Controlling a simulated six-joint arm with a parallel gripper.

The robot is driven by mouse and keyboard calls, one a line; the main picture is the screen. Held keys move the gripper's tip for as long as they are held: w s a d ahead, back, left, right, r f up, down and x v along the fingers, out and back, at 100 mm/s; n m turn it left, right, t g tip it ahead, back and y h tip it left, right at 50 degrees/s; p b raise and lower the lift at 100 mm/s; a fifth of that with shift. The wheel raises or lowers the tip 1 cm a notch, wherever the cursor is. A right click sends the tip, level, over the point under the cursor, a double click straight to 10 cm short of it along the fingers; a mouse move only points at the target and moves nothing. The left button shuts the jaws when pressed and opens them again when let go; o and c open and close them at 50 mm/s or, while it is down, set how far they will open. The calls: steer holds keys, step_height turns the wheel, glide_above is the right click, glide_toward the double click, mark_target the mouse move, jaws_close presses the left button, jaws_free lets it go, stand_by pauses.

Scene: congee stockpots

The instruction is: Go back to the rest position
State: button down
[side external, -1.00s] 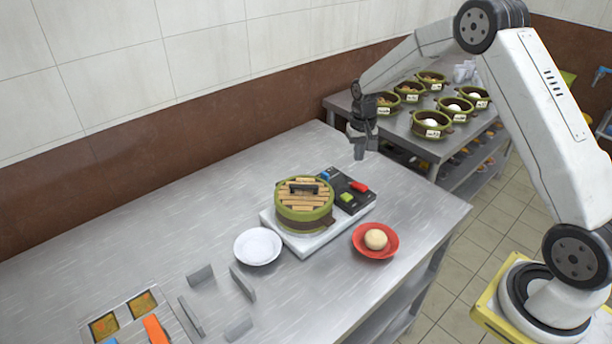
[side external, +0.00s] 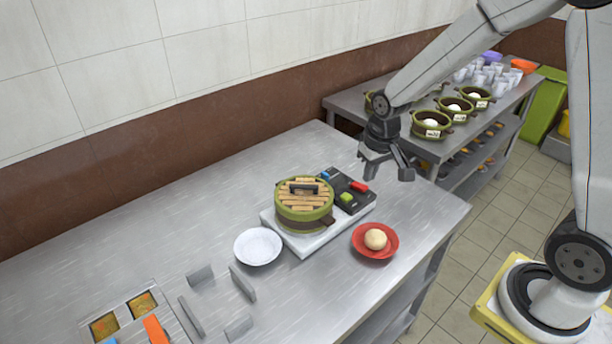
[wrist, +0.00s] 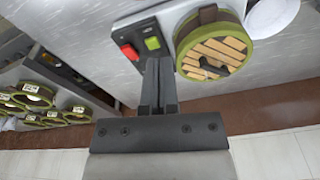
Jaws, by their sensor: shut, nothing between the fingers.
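My gripper (side external: 390,170) is shut and empty, held in the air above the right end of the steel counter (side external: 120,236). In the wrist view its two dark fingers (wrist: 158,85) lie close together with nothing between them. To its left in the side view, a green pot (side external: 304,210) with a wooden slatted lid (side external: 300,194) stands on a white-and-black unit with red and green buttons (side external: 353,190). The pot also shows in the wrist view (wrist: 213,45). My gripper is apart from all of them.
A red plate (side external: 362,247) with a pale bun (side external: 375,239) and a white bowl (side external: 258,246) stand near the pot. Small metal plates and food trays (side external: 143,304) lie front left. A second table behind holds several green pots (side external: 431,124) and cups.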

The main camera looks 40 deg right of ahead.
steer(key=s+a+n+t, duration=0.1)
steer(key=s+a, duration=0.3)
steer(key=s, duration=0.6)
steer(key=shift+s+a+r+n, duration=0.15)
steer(key=shift+s+r+n, duration=0.1)
steer(key=shift+n, duration=0.45)
